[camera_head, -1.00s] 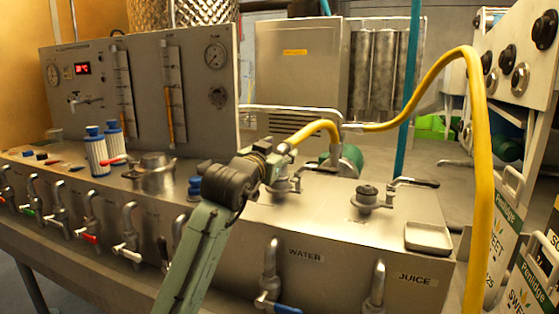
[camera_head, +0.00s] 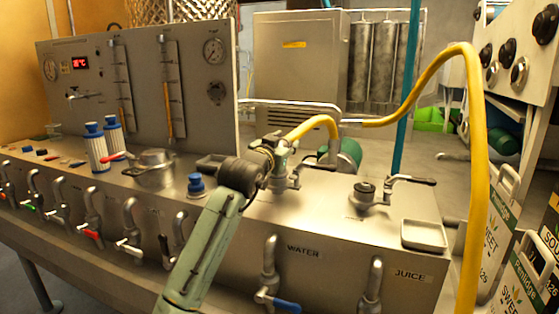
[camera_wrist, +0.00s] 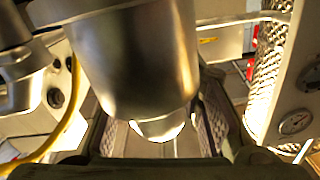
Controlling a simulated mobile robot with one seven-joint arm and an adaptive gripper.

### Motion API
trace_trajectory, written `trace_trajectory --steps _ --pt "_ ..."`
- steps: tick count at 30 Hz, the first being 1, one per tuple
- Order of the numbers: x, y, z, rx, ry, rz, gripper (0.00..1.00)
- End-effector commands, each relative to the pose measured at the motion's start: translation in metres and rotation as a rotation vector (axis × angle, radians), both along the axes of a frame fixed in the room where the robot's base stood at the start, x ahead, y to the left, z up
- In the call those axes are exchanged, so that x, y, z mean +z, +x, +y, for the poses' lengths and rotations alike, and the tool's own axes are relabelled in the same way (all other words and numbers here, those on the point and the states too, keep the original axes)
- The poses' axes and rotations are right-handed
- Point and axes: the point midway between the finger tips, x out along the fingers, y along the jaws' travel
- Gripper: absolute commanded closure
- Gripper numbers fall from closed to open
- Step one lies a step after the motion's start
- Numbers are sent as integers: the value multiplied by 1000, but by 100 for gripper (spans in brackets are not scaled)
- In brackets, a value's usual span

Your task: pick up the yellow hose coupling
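The yellow hose (camera_head: 478,170) arches from the right and ends at the metal coupling (camera_head: 279,152) above the left tank port. My gripper (camera_head: 268,148) is at the coupling, coming in from the left. In the wrist view, a large smooth metal cylinder (camera_wrist: 130,55), seemingly the coupling, fills the upper middle. My gripper's textured fingers (camera_wrist: 160,138) stand apart on both sides of its lower end, with a gap between them. I cannot tell whether they touch it. The gripper's wrist partly hides the coupling in the head view.
A second port (camera_head: 364,196) with a black-handled lever and a small square tray (camera_head: 424,235) stand to the right on the steel tank top. A blue knob (camera_head: 196,186) and a lidded pot (camera_head: 156,168) stand left. The gauge panel (camera_head: 140,90) rises behind.

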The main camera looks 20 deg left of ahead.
Motion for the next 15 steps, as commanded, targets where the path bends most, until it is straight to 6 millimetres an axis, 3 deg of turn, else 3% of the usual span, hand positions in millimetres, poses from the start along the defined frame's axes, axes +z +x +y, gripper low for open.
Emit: trace_trajectory --steps 15 --pt "0 0 0 0 0 0 100"
